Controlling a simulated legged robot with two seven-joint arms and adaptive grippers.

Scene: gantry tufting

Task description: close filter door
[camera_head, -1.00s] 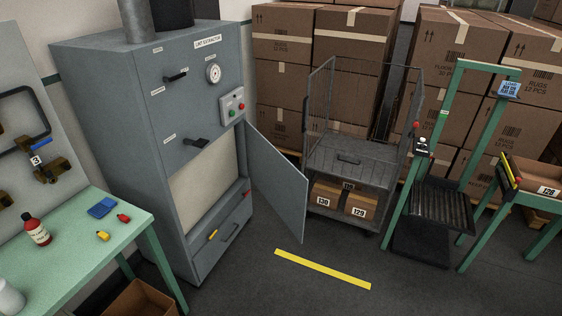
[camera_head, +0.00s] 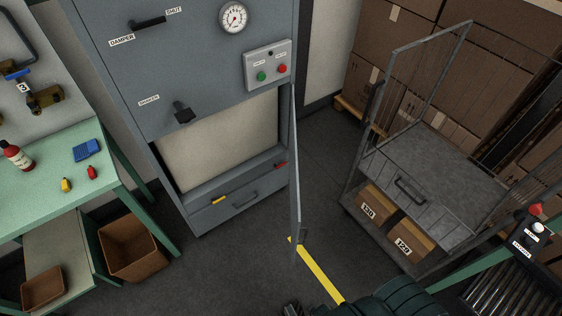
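The grey lint extractor cabinet (camera_head: 210,75) stands ahead with its lower opening uncovered. The filter door (camera_head: 296,170) hangs open from the right side of that opening and juts out toward me, seen almost edge-on. A pale filter panel (camera_head: 222,137) shows inside the opening. My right arm enters at the bottom edge, and the tip of my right gripper (camera_head: 293,310) just shows there, below the door's near end and apart from it. Its fingers are cut off by the frame. My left gripper is out of view.
A wire cage cart (camera_head: 425,175) with boxes on its lower shelf stands right of the door. A green workbench (camera_head: 55,170) with a bottle is at left, with a brown bin (camera_head: 130,250) beneath. Floor with a yellow stripe (camera_head: 320,272) lies before the cabinet.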

